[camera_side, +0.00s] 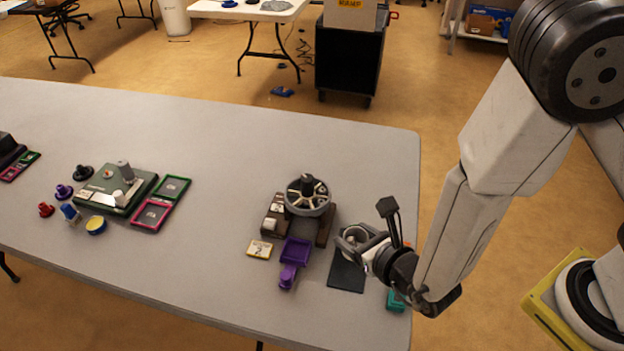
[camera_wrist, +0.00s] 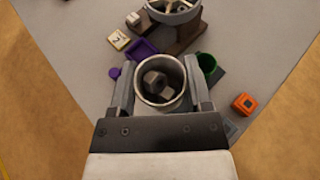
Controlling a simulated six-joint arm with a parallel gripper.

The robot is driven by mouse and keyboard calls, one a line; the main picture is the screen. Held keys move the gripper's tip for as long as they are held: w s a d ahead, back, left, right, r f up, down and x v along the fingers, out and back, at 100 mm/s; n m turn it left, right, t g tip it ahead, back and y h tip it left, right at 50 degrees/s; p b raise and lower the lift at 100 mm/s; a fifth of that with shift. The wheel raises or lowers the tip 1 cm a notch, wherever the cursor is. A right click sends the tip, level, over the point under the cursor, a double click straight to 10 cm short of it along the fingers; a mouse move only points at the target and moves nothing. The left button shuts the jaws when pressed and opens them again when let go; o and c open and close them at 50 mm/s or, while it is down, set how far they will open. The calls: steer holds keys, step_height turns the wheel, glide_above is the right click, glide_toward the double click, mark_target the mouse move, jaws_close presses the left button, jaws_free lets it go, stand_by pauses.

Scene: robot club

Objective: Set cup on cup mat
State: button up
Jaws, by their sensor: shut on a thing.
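A pale grey cup (camera_wrist: 172,96) sits between the two fingers of my gripper (camera_wrist: 160,88) in the wrist view, its mouth toward the camera. Dark, nut-like pieces (camera_wrist: 155,84) show inside it. In the side view my gripper (camera_side: 358,240) is shut on the cup (camera_side: 353,243) near the table's right end. A dark rectangular mat (camera_side: 346,275) lies flat on the table below and in front of the gripper. The gripper and cup overlap its far part. I cannot tell whether the cup's base touches the mat.
A brown stand with a round spoked wheel (camera_side: 307,197) is left of the gripper. A purple tray (camera_side: 296,251) and a numbered yellow tile (camera_side: 259,249) lie nearby. A green cup (camera_wrist: 207,64) and an orange block (camera_wrist: 244,103) are right of the held cup.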

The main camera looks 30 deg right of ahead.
steer(key=n+y, duration=0.1)
glide_above(348, 273)
steer(key=shift+f, duration=2.4)
steer(key=shift+f, duration=0.15)
steer(key=shift+f, duration=2.05)
steer(key=shift+f, duration=0.1)
steer(key=shift+f, duration=1.7)
steer(key=shift+f, duration=0.1)
steer(key=o, duration=1.3)
steer(key=shift+c, duration=0.2)
